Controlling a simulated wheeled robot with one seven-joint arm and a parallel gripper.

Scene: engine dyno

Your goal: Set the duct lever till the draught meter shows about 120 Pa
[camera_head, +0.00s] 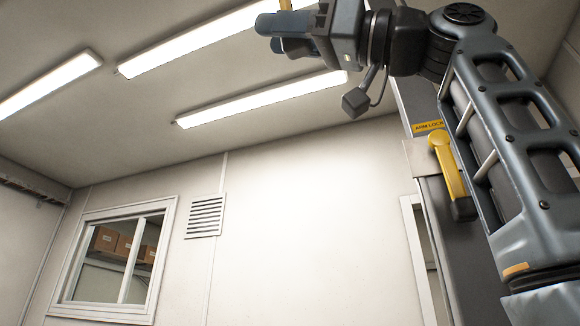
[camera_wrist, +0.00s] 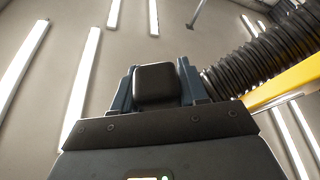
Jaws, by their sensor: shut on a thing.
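My gripper (camera_head: 284,30) is raised near the ceiling at the top of the head view, its blue fingers pointing left. In the wrist view my gripper (camera_wrist: 155,88) is shut on a black rounded block (camera_wrist: 155,84), which sits between the two blue fingers. The block looks like the duct lever's grip, but the rest of the lever cannot be made out. In the head view a small yellow piece shows by the fingers, partly hidden. The draught meter is not in either view, so its reading cannot be seen.
In the wrist view a black ribbed duct (camera_wrist: 262,58) and a yellow bar (camera_wrist: 285,86) lie close to the right of the fingers. In the head view are ceiling lights (camera_head: 262,98), a wall vent (camera_head: 205,216) and a window (camera_head: 112,262). The pale wall's middle is clear.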

